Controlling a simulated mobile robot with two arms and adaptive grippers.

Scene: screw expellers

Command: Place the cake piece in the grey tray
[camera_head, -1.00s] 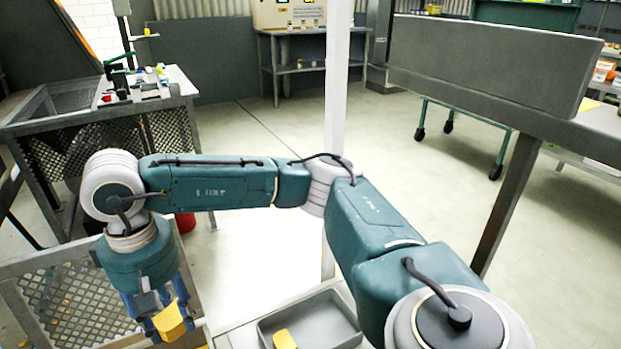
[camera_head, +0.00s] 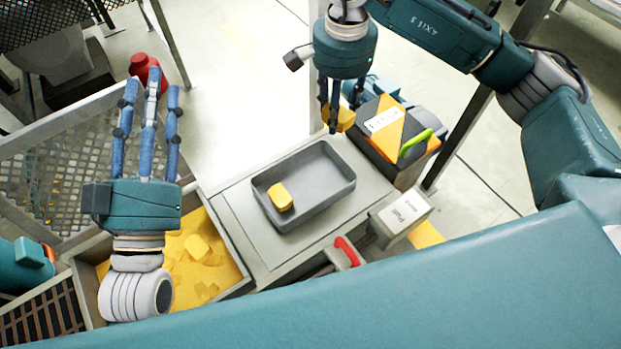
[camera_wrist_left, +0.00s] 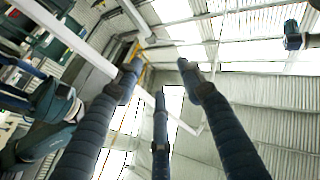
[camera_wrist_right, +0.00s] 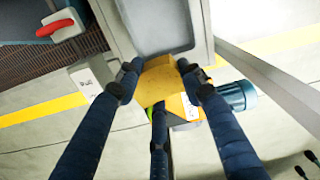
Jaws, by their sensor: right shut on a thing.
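My right gripper (camera_head: 338,112) is shut on a yellow cake piece (camera_head: 346,118), held above and beyond the back right end of the tray. The held piece also shows between the fingers in the right wrist view (camera_wrist_right: 163,85). The grey tray (camera_head: 325,205) lies on a metal surface in the head view's middle. Another yellow cake piece (camera_head: 280,196) lies inside it, toward its left end. My left gripper (camera_head: 147,95) is open and empty, its fingers spread and pointing away over the mesh table at left.
A bin of yellow cake pieces (camera_head: 247,278) stands left of the tray, partly behind my left wrist. A black and orange box (camera_head: 385,130) stands right of the tray. A red-handled part (camera_head: 346,250) and a grey labelled box (camera_head: 402,214) are in front. A red container (camera_head: 145,68) is at back left.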

